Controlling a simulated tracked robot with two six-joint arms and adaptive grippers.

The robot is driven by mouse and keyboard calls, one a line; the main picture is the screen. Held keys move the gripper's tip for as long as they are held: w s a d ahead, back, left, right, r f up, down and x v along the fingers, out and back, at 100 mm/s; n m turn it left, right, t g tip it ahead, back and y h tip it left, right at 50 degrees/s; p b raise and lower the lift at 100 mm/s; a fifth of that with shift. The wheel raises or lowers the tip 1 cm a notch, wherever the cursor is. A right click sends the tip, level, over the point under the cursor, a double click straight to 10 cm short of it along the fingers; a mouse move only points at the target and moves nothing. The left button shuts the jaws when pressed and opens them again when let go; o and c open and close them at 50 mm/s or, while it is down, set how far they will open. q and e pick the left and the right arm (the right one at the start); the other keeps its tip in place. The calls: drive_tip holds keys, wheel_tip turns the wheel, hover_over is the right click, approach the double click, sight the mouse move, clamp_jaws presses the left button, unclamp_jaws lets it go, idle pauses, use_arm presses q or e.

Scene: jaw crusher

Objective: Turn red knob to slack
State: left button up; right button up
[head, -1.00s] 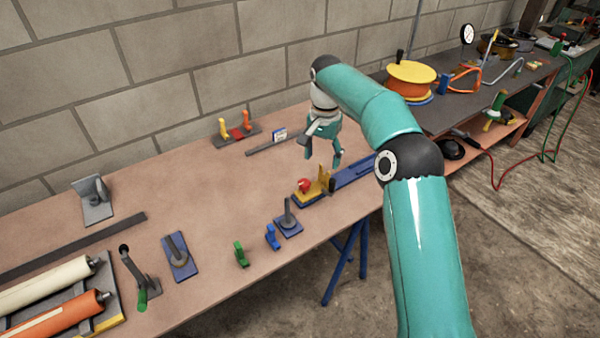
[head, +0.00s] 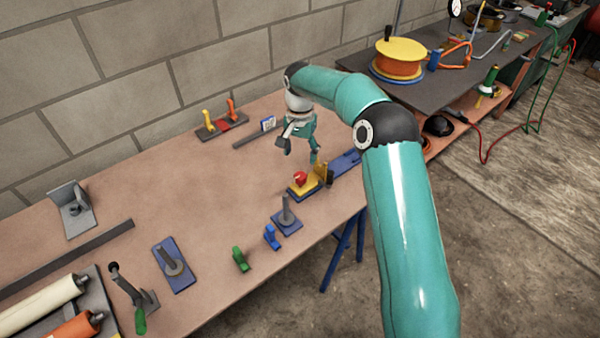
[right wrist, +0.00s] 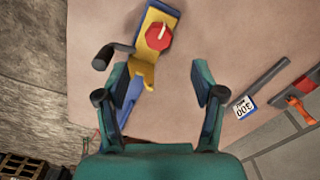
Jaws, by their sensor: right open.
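The red knob (head: 300,178) sits on a yellow and blue fixture (head: 306,188) near the front edge of the bench. In the right wrist view the red knob (right wrist: 159,36) is octagonal with a pale pointer mark on top, beyond the fingertips. My right gripper (head: 301,152) is above the bench, just behind the fixture, pointing down. In the right wrist view its two fingers (right wrist: 160,82) stand wide apart with nothing between them but part of the yellow and blue fixture below. The gripper does not touch the knob. My left gripper is not in view.
A black handle (right wrist: 108,55) juts beside the fixture. A card marked 100 (right wrist: 244,106) lies by a grey bar (right wrist: 268,82). Blue (head: 271,237) and green (head: 240,259) pieces stand along the front edge. The bench middle is clear.

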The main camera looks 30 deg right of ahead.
sight(301, 174)
wheel_tip(301, 174, down, 9)
drive_tip(key=shift+s+p, duration=0.1)
drive_tip(key=shift+p, duration=0.5)
drive_tip(key=c, duration=1.1)
